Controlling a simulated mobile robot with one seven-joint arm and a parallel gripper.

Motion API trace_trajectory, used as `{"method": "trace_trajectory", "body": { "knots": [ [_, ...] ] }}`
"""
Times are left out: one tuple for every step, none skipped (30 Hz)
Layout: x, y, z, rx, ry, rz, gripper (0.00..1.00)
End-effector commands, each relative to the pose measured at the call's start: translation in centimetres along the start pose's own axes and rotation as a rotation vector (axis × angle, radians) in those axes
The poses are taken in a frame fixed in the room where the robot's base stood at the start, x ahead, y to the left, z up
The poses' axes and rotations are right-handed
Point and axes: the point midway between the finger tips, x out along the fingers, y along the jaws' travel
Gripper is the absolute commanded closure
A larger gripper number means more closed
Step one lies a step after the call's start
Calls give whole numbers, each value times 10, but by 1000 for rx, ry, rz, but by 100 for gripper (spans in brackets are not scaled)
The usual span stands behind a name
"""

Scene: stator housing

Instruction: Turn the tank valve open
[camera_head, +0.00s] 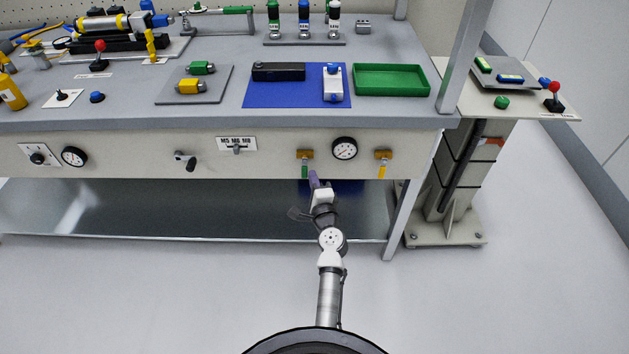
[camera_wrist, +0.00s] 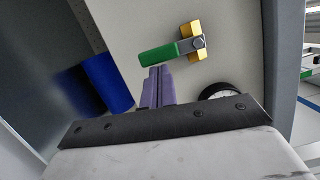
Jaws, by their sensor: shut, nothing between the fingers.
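A valve with a brass body (camera_head: 304,154) and a green lever handle (camera_head: 304,170) is on the bench's front panel. The handle hangs straight down. In the wrist view the green handle (camera_wrist: 169,53) extends left from the brass body (camera_wrist: 191,42). My gripper (camera_head: 312,173) is just right of the handle's lower end. Its purple fingers (camera_wrist: 159,70) are shut with nothing between them, close beside the handle's free end. I cannot tell whether they touch it. A second brass valve with a yellow handle (camera_head: 382,170) hangs to the right. No readable label shows which is the tank valve.
A round gauge (camera_head: 344,148) sits between the two valves; my gripper partly hides it in the wrist view (camera_wrist: 215,92). A blue object (camera_wrist: 108,82) is near the fingers. A black-handled crank (camera_head: 186,161) is further left. The bench leg (camera_head: 405,215) stands right.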

Motion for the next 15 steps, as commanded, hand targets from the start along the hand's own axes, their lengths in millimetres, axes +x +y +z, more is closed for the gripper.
{"method": "trace_trajectory", "body": {
  "knots": [
    [0, 2, 2, 13, -3, -3, 100],
    [0, 3, 2, 22, -3, -5, 100],
    [0, 4, 3, 36, -3, -9, 100],
    [1, 4, 4, 49, -4, -12, 100],
    [1, 5, 4, 63, -4, -15, 100],
    [1, 6, 6, 82, -4, -21, 100],
    [1, 6, 6, 100, -3, -25, 100],
    [2, 7, 7, 118, -3, -30, 100],
    [2, 8, 9, 147, -4, -37, 100],
    [2, 9, 10, 169, -4, -43, 100],
    [3, 10, 11, 195, -4, -49, 100],
    [3, 11, 13, 229, -4, -57, 100],
    [4, 11, 15, 256, -5, -64, 100],
    [4, 12, 17, 285, -5, -71, 100],
    [4, 12, 19, 322, -4, -80, 100]
  ]
}}
